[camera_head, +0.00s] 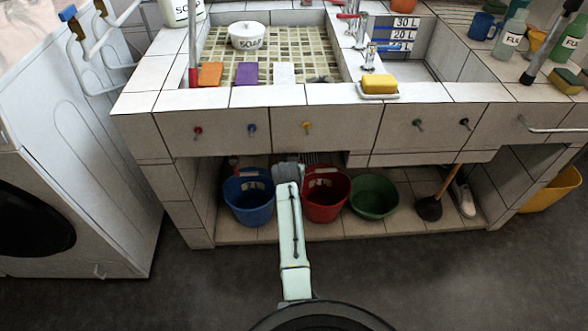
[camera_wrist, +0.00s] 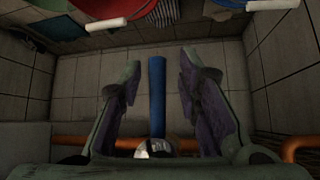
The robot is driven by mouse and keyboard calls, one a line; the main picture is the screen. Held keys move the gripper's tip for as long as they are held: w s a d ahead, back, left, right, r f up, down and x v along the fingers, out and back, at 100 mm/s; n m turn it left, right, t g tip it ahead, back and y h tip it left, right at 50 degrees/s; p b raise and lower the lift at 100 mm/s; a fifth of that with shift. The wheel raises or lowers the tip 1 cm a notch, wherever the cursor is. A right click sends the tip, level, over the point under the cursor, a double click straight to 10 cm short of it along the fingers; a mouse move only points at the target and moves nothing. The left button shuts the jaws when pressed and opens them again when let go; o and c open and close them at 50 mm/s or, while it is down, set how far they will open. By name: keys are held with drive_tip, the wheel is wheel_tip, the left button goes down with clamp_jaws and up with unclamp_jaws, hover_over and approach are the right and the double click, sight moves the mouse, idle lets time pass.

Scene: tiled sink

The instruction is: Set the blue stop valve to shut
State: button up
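In the wrist view the blue lever (camera_wrist: 157,96) of the stop valve points up the picture, across the line of a copper pipe (camera_wrist: 70,140). A shiny metal part (camera_wrist: 154,148) shows at its lower end. My gripper (camera_wrist: 158,78) is open, one finger on each side of the lever, with visible gaps on both sides. In the head view my gripper (camera_head: 288,172) reaches under the sink between the blue and red buckets. Its fingertips and the stop valve are hidden there.
A blue bucket (camera_head: 248,199), a red bucket (camera_head: 325,197) and a green basin (camera_head: 374,199) stand on the tiled shelf under the sink. A plunger (camera_head: 430,207) stands further right. The tiled sink front (camera_head: 340,128) hangs above my arm, with small coloured knobs on it.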

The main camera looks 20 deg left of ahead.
drive_tip(key=v, duration=1.2)
drive_tip(key=shift+w, duration=0.1)
idle(0.4)
